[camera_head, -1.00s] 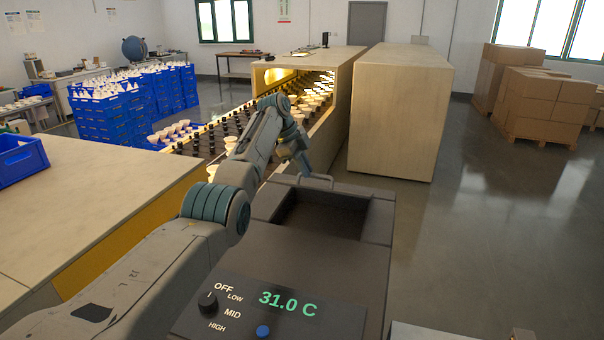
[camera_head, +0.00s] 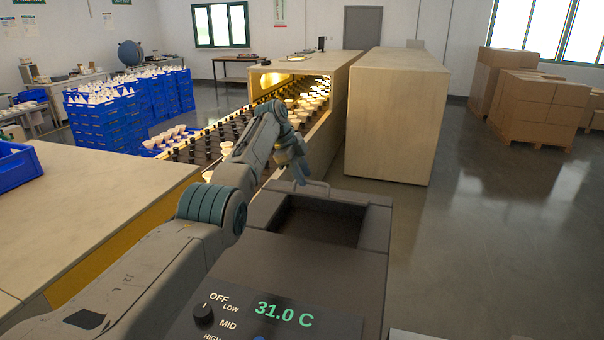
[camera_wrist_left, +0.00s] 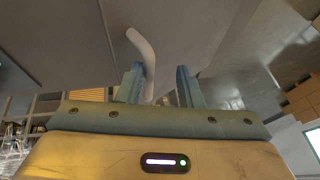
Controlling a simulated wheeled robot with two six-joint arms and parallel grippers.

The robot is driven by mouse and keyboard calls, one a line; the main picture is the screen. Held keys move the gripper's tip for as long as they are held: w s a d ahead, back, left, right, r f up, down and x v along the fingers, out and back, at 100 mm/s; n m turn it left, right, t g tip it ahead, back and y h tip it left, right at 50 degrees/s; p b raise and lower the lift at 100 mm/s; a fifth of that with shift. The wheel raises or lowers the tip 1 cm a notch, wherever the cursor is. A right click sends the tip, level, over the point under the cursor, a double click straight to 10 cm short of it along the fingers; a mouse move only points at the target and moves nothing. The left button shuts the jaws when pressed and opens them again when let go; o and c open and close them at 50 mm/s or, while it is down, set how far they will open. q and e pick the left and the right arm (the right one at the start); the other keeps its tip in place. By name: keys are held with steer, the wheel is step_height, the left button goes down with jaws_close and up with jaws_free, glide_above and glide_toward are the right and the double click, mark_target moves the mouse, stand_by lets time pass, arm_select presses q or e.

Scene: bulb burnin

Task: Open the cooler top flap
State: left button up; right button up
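The cooler (camera_head: 300,262) is a dark grey box in front of me, with a dark recess (camera_head: 318,226) in its top. I cannot tell whether the recess floor is the flap. A thin grey bar handle (camera_head: 318,184) stands at the recess's far edge. My left gripper (camera_head: 301,181) is just left of the handle, fingers pointing down. In the left wrist view, my left gripper (camera_wrist_left: 160,82) is open. There the bent handle (camera_wrist_left: 141,46) rises from a grey panel and runs beside the left finger, partly hidden by it. My right gripper is not in view.
A control panel (camera_head: 285,318) reading 31.0 C is on the cooler's near side. A conveyor (camera_head: 205,147) with bulbs runs behind my arm into a wooden tunnel (camera_head: 338,110). A second wooden box (camera_head: 395,120) stands beside it.

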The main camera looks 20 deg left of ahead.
arm_select(q)
steer(key=shift+r, duration=0.15)
steer(key=shift+a+r, duration=0.15)
steer(key=b+v, duration=0.4)
steer(key=v, duration=0.6)
steer(key=shift+r, duration=0.1)
steer(key=shift+s, duration=0.1)
